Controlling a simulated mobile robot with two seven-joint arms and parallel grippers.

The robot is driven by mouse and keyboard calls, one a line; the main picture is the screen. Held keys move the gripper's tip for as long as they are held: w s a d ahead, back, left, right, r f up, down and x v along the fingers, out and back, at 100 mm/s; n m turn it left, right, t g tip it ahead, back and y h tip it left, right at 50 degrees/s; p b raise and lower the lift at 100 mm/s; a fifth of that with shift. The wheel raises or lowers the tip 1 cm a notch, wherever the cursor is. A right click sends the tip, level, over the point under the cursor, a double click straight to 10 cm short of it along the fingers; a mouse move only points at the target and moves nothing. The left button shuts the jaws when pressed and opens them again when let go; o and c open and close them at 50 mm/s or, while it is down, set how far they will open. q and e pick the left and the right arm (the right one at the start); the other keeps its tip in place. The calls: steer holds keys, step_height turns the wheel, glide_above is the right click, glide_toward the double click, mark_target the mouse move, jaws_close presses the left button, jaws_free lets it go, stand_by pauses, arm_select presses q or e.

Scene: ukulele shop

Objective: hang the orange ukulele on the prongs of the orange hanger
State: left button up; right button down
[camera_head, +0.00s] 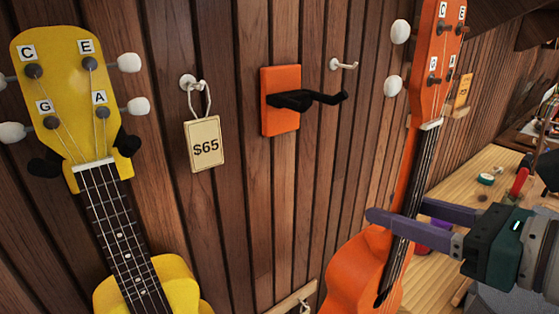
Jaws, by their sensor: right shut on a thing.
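The orange ukulele (362,262) is upright at the right of the head view, its headstock at the top edge and its lower body cut off below. My right gripper (385,212) comes in from the right and is shut on the ukulele's neck, just above the body. The orange hanger (281,118) is fixed to the wood wall in the middle, with black prongs (312,98) sticking out to the right. The prongs are empty. The ukulele's neck is to the right of them, apart. My left gripper is not in view.
A yellow ukulele (115,220) hangs at the left. A $65 tag (204,143) hangs from a white hook beside the orange hanger. Another white hook (343,64) is bare. A wooden workbench (470,185) with small tools stands behind my right gripper.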

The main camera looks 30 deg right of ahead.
steer(key=shift+w+a+r+p, duration=0.15)
steer(key=shift+w+p, duration=0.4)
steer(key=shift+w, duration=0.55)
steer(key=shift+w+p, duration=0.45)
steer(key=shift+w, duration=0.85)
steer(key=shift+r+p+x, duration=0.15)
steer(key=shift+p+x, duration=0.05)
steer(key=shift+x, duration=1.1)
steer(key=shift+r+p+x, duration=0.15)
steer(key=shift+p+x, duration=0.05)
steer(key=shift+x, duration=1.1)
steer(key=shift+w+a+r+p, duration=0.1)
steer(key=shift+w+r+p, duration=0.15)
steer(key=shift+p, duration=0.1)
steer(key=shift+r+x, duration=0.2)
steer(key=shift+x, duration=0.65)
steer(key=shift+r+x, duration=0.2)
steer(key=shift+x, duration=0.7)
steer(key=shift+r+x, duration=0.2)
steer(key=shift+x, duration=0.65)
steer(key=shift+w, duration=0.15)
